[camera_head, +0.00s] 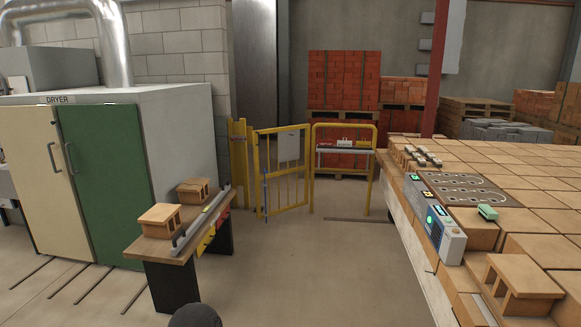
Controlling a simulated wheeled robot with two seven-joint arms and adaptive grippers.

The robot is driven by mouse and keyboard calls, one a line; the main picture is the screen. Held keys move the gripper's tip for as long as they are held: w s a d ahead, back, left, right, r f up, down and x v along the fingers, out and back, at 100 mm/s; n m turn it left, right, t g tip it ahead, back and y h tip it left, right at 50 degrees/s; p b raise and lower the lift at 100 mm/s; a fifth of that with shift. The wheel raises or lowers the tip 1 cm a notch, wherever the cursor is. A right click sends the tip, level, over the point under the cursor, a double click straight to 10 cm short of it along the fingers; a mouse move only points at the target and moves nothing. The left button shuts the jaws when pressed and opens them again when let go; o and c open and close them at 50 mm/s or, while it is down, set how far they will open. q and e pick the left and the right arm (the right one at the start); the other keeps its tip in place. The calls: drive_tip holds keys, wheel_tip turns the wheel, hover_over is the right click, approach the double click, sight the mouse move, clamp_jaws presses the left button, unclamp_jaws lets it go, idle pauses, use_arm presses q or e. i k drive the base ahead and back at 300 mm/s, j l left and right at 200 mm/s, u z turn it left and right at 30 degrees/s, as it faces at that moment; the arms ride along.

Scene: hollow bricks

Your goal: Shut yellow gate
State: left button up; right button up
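The yellow gate (283,172) is a barred metal frame with a light plate on its upper part, in the middle distance left of centre. Its left edge looks nearer to me than its right edge, so it stands at an angle and looks ajar. Yellow posts (240,165) stand just left of it, and a yellow rail frame (344,126) stands to its right. A thin blue upright strip (265,192) shows near the gate's left side. I cannot tell clearly which side is hinged. Neither of my grippers is in view.
A small bench (173,245) with hollow bricks stands front left, before the dryer (110,170) with cream and green doors. A large brick-covered table (480,190) with a control box (446,240) fills the right. Open floor (315,265) lies between them, leading to the gate.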

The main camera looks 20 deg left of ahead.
sight(288, 140)
drive_tip(key=i+u, duration=0.3)
drive_tip(key=i, duration=1.9)
drive_tip(key=i+u, duration=0.15)
drive_tip(key=i, duration=0.85)
drive_tip(key=i+l+u, duration=0.15)
drive_tip(key=i, duration=0.85)
drive_tip(key=i+j+u, duration=0.1)
drive_tip(key=i+u, duration=0.2)
drive_tip(key=i, duration=0.8)
drive_tip(key=i+l+u, duration=0.25)
drive_tip(key=i, duration=0.8)
drive_tip(key=j, duration=0.1)
